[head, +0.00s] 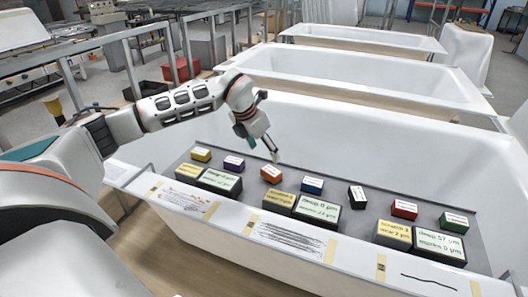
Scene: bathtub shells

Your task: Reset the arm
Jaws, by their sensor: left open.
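My left arm comes in from the left and reaches over the nearest white bathtub shell (400,150). Its gripper (273,152) points down above a grey board (330,183) in that shell. The fingers are open and I see nothing held between them. The fingertips are just behind and above a small orange block (271,174); a small gap seems to lie between them. My right arm and gripper are not in view.
More white shells (350,75) stand behind. Metal rails (130,65) run at the left.

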